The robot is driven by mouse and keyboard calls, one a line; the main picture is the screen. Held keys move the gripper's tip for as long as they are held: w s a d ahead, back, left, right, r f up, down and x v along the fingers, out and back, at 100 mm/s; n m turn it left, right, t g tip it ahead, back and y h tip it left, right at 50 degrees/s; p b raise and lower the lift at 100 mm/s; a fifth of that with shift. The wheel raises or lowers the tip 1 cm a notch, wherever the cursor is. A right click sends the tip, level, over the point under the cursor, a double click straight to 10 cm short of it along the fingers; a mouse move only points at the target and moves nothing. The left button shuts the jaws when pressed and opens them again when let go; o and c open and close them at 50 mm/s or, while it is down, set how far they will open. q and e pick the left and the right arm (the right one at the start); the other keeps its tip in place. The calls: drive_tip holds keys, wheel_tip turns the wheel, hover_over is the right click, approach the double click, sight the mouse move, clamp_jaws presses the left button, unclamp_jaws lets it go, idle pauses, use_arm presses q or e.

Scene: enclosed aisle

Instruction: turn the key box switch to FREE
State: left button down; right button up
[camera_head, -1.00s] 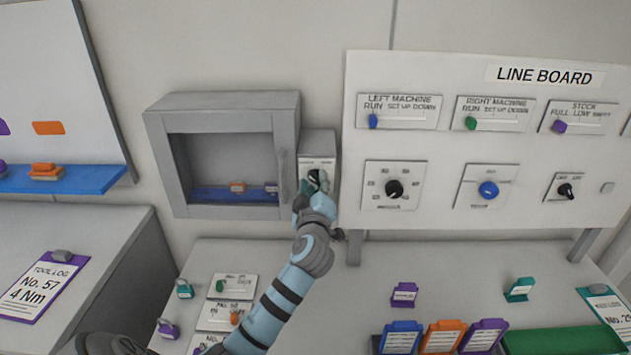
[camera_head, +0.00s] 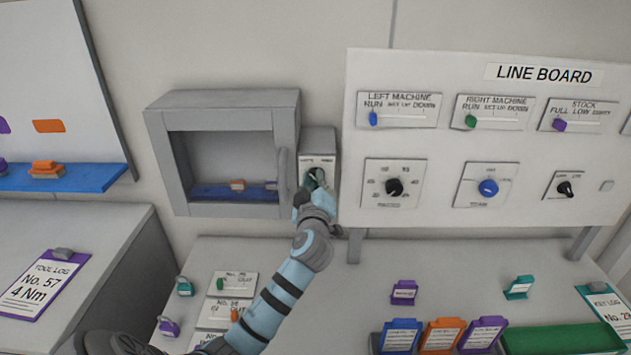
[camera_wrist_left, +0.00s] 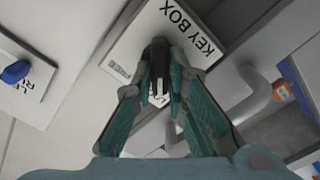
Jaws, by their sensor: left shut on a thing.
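The key box switch is a dark knob (camera_wrist_left: 157,68) on a small grey box with a white face plate. The plate, marked KEY BOX (camera_wrist_left: 185,25), shows rotated in the left wrist view. In the head view the switch box (camera_head: 318,148) stands right of the grey cabinet. My left gripper (camera_head: 314,186) is at the front of the switch box, with its fingers shut around the knob; it also shows in the left wrist view (camera_wrist_left: 160,90). The fingers hide much of the knob, so its exact setting is unclear. My right gripper is not in view.
The grey key cabinet (camera_head: 222,102) with a handle (camera_head: 283,175) stands directly left of the switch box. The LINE BOARD (camera_head: 545,130) with sliders and knobs is close on the right. Below lies a bench (camera_head: 370,285) with cards and coloured holders.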

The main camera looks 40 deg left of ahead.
use_arm(q)
drive_tip(key=m+p, duration=0.1)
drive_tip(key=m, duration=0.4)
drive_tip(key=m+p, duration=0.1)
drive_tip(key=m, duration=0.5)
drive_tip(key=m+p, duration=0.2)
drive_tip(key=m, duration=0.4)
drive_tip(key=shift+w+d, duration=0.2)
drive_tip(key=shift+d, duration=0.05)
drive_tip(key=shift+f+m, duration=0.1)
drive_tip(key=shift+m, duration=0.3)
drive_tip(key=c, duration=1.6)
unclamp_jaws()
drive_tip(key=shift+d, duration=0.1)
